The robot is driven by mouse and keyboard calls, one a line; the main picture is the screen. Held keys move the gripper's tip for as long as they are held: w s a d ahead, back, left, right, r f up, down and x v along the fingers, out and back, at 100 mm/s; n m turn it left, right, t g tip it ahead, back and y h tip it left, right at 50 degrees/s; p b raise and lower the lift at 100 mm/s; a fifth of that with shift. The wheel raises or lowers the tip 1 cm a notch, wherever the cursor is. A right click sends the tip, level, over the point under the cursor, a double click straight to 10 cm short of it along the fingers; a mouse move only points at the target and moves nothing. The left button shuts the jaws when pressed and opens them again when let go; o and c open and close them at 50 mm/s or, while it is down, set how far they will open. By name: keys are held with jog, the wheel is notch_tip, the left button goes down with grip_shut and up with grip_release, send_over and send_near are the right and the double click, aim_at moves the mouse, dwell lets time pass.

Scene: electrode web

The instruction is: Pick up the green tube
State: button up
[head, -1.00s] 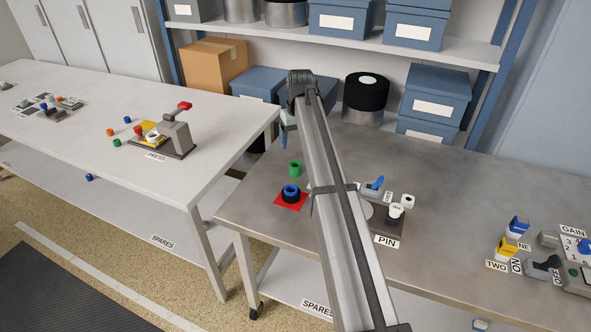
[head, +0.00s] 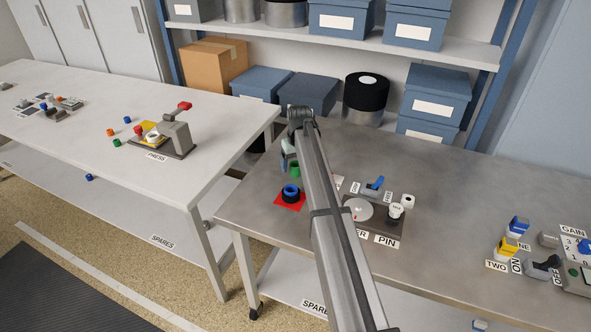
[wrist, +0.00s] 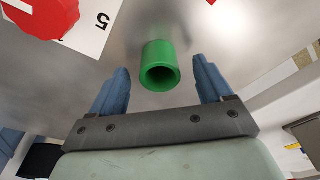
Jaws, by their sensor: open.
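The green tube (head: 294,168) stands on the left part of the grey metal table in the head view, partly hidden by my arm and gripper. In the wrist view the green tube (wrist: 160,66) shows its open end, with the space between my two blue fingers around it in the picture. My gripper (wrist: 160,86) is open and empty, and the tube looks just beyond the fingertips. In the head view my gripper (head: 285,162) is at the tube, mostly hidden behind the arm; I cannot tell whether they touch.
A blue and black ring stack (head: 291,193) stands on a red pad (head: 283,203) just in front of the tube. A device with a round plate (head: 358,209) and a PIN label is right of my arm. A white bench with a press (head: 174,138) stands left, across a gap.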

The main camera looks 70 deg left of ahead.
jog(key=shift+a+f, duration=0.15)
jog(key=shift+f, duration=0.55)
jog(key=c, duration=1.1)
